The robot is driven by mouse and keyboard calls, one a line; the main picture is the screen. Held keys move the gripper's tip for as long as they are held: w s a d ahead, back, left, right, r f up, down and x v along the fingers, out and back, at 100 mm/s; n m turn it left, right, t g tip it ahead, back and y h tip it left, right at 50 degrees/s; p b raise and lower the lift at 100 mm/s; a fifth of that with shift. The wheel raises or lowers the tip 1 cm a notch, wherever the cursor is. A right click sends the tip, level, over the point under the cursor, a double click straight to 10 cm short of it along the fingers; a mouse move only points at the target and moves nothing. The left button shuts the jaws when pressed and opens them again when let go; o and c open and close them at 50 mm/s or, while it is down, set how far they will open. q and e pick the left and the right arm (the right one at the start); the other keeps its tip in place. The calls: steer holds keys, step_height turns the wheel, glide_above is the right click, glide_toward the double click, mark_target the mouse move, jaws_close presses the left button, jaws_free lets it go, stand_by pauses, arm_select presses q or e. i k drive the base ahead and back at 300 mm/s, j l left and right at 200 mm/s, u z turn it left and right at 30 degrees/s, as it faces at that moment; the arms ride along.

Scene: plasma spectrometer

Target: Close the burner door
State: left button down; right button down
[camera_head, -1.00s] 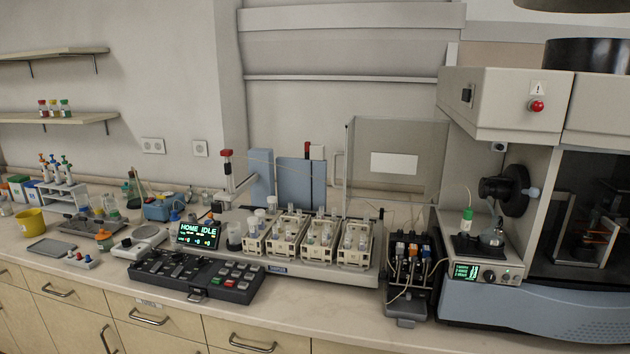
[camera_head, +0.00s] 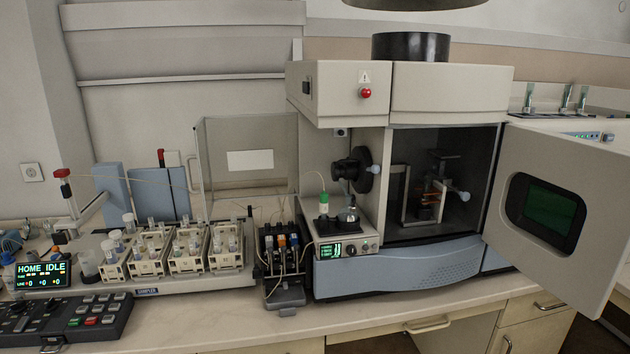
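The burner door (camera_head: 508,205) is a light grey panel with a dark green window (camera_head: 547,209). It stands wide open, swung out to the right of the spectrometer (camera_head: 340,95). The burner chamber (camera_head: 470,190) is exposed, with a burner assembly and orange-tinted parts inside. The door's hinge side is at the right edge of the chamber opening. Neither of my grippers shows in the head view.
The bench front (camera_head: 380,318) below the spectrometer is mostly clear. A peristaltic pump (camera_head: 283,255) and an autosampler with vial racks (camera_head: 185,250) stand to the left. Drawers with handles (camera_head: 428,325) lie under the bench.

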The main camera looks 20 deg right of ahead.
mark_target(558, 211)
steer(key=k+l, duration=0.1)
steer(key=l, duration=0.45)
steer(key=k+l, duration=0.1)
steer(key=l, duration=1.05)
steer(key=k+l, duration=0.15)
steer(key=l, duration=0.4)
steer(key=k+l, duration=0.1)
steer(key=l, duration=0.45)
steer(key=k+l, duration=0.1)
steer(key=l, duration=0.45)
steer(key=k+l, duration=0.1)
steer(key=l, duration=0.45)
